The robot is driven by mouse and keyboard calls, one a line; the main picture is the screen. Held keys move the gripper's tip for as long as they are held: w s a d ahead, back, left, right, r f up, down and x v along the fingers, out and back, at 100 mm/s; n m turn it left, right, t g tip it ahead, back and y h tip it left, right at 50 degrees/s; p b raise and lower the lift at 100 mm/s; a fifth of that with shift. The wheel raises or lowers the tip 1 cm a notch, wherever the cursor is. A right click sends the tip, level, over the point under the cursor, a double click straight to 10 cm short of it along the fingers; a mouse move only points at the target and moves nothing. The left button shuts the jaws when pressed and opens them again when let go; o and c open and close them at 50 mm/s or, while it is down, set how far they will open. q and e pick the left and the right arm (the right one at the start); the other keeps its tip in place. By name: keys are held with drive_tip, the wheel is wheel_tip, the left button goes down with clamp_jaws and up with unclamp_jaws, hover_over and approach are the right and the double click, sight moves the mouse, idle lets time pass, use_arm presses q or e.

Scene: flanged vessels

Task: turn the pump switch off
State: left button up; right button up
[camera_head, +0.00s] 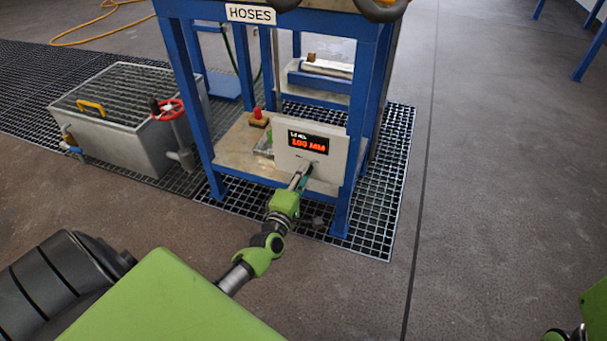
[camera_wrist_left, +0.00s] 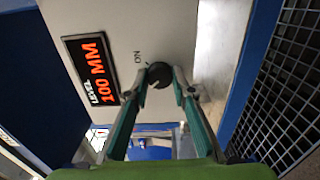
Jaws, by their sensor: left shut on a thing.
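The pump switch is a round black knob (camera_wrist_left: 159,73) on a light grey panel (camera_head: 330,180), with the word ON printed beside it in the left wrist view. The panel carries a display (camera_head: 308,142) with red digits reading 100 MM; it also shows in the left wrist view (camera_wrist_left: 91,68). My left gripper (camera_head: 305,172) reaches the panel just below the display. Its two fingers (camera_wrist_left: 163,80) are shut on the knob, one on each side. In the head view the fingers hide the knob. The knob's pointer mark cannot be made out.
The panel stands on the lower shelf of a blue frame (camera_head: 179,95) labelled HOSES. A red-topped object (camera_head: 257,118) is on that shelf. A grey tank (camera_head: 115,110) and a red handwheel (camera_head: 167,109) stand left.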

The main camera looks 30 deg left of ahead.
use_arm(q)
drive_tip(key=o, duration=1)
drive_tip(key=shift+o, duration=0.5)
drive_tip(key=shift+s, duration=0.15)
drive_tip(key=v, duration=1.1)
drive_tip(key=shift+s+d, duration=0.2)
drive_tip(key=shift+s, duration=0.2)
